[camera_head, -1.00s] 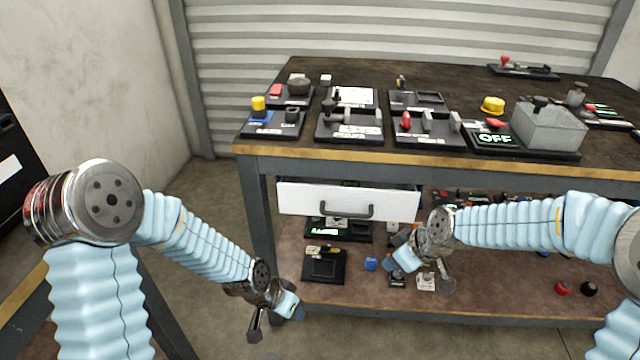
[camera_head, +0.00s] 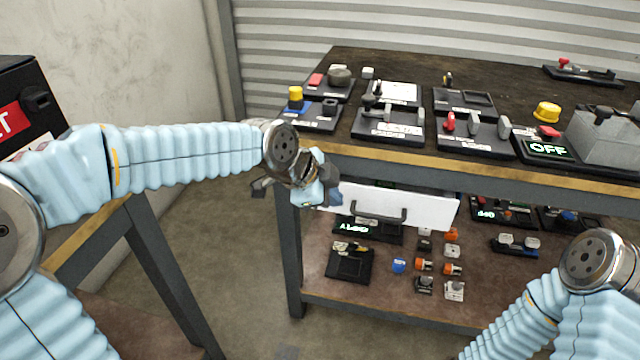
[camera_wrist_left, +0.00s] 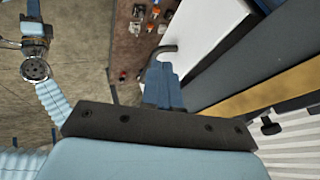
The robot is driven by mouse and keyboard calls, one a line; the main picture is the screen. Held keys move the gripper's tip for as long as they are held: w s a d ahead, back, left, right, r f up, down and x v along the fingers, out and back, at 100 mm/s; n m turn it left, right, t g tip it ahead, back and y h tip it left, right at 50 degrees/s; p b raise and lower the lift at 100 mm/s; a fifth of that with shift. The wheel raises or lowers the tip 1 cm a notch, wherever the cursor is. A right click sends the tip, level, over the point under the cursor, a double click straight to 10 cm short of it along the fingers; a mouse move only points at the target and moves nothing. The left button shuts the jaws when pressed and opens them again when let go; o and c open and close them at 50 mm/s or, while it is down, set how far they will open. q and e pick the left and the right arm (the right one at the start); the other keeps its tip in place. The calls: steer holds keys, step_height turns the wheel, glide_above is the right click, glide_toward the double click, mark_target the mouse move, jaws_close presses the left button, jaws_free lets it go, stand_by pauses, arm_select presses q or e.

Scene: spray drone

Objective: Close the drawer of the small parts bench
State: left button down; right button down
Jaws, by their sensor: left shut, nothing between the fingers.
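The white drawer front (camera_head: 425,211) with its dark bar handle (camera_head: 378,217) hangs under the top of the small parts bench (camera_head: 400,155). It stands forward of the bench frame, with a dark gap above it, so the drawer looks open. My left gripper (camera_head: 322,196) is shut and empty at the drawer's left end, hiding that corner. In the left wrist view the blue fingers (camera_wrist_left: 163,85) are together by the handle (camera_wrist_left: 160,55) and the white front (camera_wrist_left: 208,35); contact is unclear. My right gripper (camera_wrist_left: 35,28) is far off in the wrist view; its jaws are unclear.
The bench top edge (camera_head: 480,165) and left leg (camera_head: 290,255) are close to my left gripper. The lower shelf (camera_head: 400,300) holds several small parts. Panels and switches stand on top. Floor (camera_head: 220,260) is clear left of the bench.

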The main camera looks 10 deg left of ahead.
mark_target(342, 183)
arm_select(q)
steer(key=shift+w+d+f+p, duration=0.15)
steer(key=shift+w+f, duration=0.1)
steer(key=shift+w, duration=0.55)
steer(key=shift+w+d+f+p, duration=0.15)
steer(key=shift+w+f, duration=0.1)
steer(key=shift+w, duration=0.6)
steer(key=shift+w+d+f+p, duration=0.15)
steer(key=shift+w+f, duration=0.1)
steer(key=shift+w, duration=0.55)
steer(key=shift+a, duration=0.1)
steer(key=shift+w, duration=1.05)
steer(key=shift+w+r, duration=0.1)
steer(key=shift+w, duration=0.1)
